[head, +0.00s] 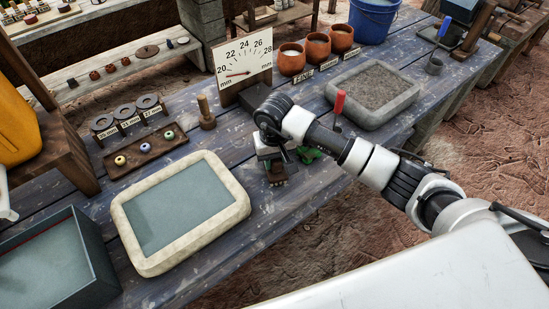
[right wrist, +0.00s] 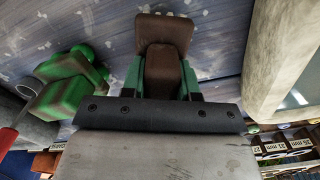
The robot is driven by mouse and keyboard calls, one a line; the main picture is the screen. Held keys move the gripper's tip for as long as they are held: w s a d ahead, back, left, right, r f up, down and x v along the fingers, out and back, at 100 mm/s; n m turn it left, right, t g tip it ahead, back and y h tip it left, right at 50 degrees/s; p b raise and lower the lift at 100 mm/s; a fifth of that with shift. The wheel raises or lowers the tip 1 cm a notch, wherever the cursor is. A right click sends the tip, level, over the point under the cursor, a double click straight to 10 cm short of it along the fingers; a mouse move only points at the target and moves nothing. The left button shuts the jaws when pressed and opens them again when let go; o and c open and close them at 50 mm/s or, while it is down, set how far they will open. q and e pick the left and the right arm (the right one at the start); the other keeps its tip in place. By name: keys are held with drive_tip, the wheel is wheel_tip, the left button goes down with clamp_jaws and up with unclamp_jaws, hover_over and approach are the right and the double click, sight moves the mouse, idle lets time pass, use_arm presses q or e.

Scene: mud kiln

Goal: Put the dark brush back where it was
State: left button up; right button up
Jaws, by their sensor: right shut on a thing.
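The dark brown brush (head: 277,174) is in my right gripper (head: 271,158), low over the blue-grey table near its front edge. In the right wrist view the dark brush (right wrist: 163,50) sits between the two green finger pads of the right gripper (right wrist: 163,85), which is shut on it. I cannot tell whether the brush touches the table. A green object (head: 308,155) lies just right of the gripper, and it also shows in the right wrist view (right wrist: 70,82). My left gripper is not in view.
A pale-rimmed tray (head: 131,243) lies left of the gripper and a grey sand tray (head: 402,117) lies right. A dial board (head: 244,66), clay pots (head: 317,50) and a wooden peg (head: 206,112) stand behind. A red-handled tool (head: 339,103) is close to my right arm.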

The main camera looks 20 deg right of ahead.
drive_tip(key=shift+f, duration=0.4)
drive_tip(key=shift+f, duration=0.15)
drive_tip(key=o, duration=0.9)
